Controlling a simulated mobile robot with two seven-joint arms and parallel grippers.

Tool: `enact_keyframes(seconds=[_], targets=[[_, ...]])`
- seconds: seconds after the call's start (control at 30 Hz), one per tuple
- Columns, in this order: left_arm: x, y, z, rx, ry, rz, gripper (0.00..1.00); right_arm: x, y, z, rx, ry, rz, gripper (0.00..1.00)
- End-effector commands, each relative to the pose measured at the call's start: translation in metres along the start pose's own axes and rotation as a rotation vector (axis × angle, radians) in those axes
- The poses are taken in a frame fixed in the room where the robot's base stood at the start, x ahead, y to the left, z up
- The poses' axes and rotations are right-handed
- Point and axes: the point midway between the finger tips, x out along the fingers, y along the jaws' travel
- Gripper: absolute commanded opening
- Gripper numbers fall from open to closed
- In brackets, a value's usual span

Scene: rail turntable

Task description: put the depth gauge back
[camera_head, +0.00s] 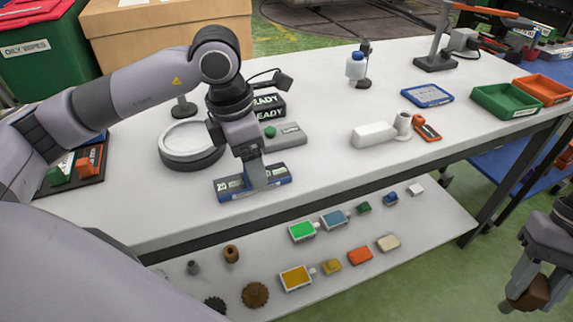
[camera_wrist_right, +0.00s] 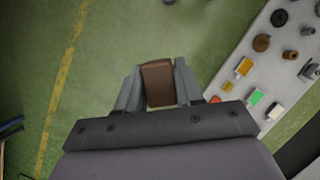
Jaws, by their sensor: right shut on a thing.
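My right gripper (camera_head: 525,290) is at the right edge of the head view, over the green floor beside the table. It is shut on a brown block (camera_wrist_right: 158,84), which sits between both fingers in the right wrist view. My left gripper (camera_head: 262,178) reaches down to a blue block (camera_head: 232,188) with white lettering at the table's front edge. Its fingers overlap in this view, so I cannot tell whether they are shut on the block. I cannot tell which thing is the depth gauge.
A lower shelf (camera_head: 400,240) carries several small parts.

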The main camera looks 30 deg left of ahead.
Motion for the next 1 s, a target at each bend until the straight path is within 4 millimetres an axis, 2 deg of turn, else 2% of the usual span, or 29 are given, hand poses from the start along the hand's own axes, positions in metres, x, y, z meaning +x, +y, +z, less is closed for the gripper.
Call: enact_keyframes(seconds=[0.03, 0.2, 0.4, 0.6, 1.0], targets=[[-0.013, 0.0, 0.001, 0.001, -0.004, 0.003, 0.76, -0.001, 0.0, 0.0, 0.0, 0.0, 0.0, 0.0], [-0.051, 0.0, 0.001, 0.0, -0.005, 0.003, 0.76, -0.002, 0.0, 0.001, 0.0, 0.0, 0.0, 0.0], [-0.083, 0.0, 0.001, 0.0, -0.002, 0.001, 0.76, -0.004, 0.0, 0.001, 0.0, 0.0, 0.0, 0.0], [-0.094, 0.0, 0.0, 0.0, 0.0, 0.0, 0.76, -0.004, 0.0, 0.002, 0.0, 0.0, 0.0, 0.0], [-0.094, 0.0, 0.0, 0.0, 0.0, -0.001, 0.76, -0.004, 0.0, 0.002, 0.0, 0.0, 0.0, 0.0]])
